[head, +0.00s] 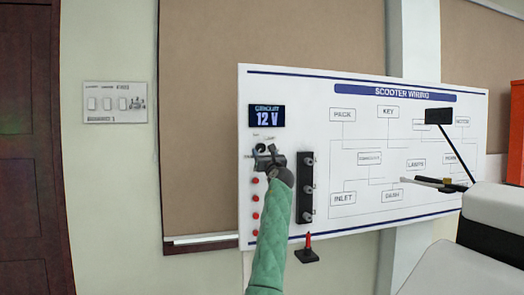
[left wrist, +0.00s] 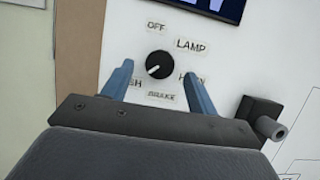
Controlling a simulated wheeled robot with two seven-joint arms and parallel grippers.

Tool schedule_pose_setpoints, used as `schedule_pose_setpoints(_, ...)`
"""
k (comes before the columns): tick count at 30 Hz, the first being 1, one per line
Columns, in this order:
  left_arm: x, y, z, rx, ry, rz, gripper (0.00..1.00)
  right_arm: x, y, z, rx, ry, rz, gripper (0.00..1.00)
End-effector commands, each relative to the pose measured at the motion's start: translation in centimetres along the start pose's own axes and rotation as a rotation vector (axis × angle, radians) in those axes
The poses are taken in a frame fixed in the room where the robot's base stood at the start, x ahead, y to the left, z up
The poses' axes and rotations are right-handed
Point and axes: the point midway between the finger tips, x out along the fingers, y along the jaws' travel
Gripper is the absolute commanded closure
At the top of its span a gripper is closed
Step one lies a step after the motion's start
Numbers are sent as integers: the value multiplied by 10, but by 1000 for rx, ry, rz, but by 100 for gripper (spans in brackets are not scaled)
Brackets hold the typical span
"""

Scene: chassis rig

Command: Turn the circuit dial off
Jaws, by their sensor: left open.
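The circuit dial (left wrist: 160,64) is a round black knob on the white wiring board (head: 360,85). A white mark on its face points to the lower left, toward a label ending in "SH". The OFF label (left wrist: 157,28) is above the knob, with LAMP, HORN and BRAKE around it. My left gripper (left wrist: 157,68) is open, with one blue finger on each side of the dial. I cannot tell whether the fingers touch it. In the head view, my left gripper (head: 268,156) covers most of the dial. My right gripper is not in view.
A display (head: 267,116) above the dial reads "CIRCUIT 12 V". A black strip with knobs (head: 306,187) is right of the gripper, and several red buttons (head: 255,198) run down the left. A scooter (head: 455,265) stands at the lower right.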

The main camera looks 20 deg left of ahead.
Motion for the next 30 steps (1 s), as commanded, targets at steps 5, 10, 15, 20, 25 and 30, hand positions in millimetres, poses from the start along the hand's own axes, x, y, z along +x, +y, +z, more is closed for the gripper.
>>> schedule_pose_setpoints(5, 22, 0, 1, 1, 0, 0, 41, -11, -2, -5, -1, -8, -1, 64)
schedule_pose_setpoints(10, 30, 0, -1, 0, 1, 0, 41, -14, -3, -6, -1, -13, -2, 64)
schedule_pose_setpoints(15, 31, 0, -1, -1, 1, 0, 41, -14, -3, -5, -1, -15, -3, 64)
schedule_pose_setpoints(20, 31, 0, -1, -1, 1, 0, 53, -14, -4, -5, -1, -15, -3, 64)
schedule_pose_setpoints(25, 31, 0, -1, -1, 1, 0, 86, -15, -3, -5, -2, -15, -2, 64)
schedule_pose_setpoints(30, 31, 0, -1, -4, 1, 1, 86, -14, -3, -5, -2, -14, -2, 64)
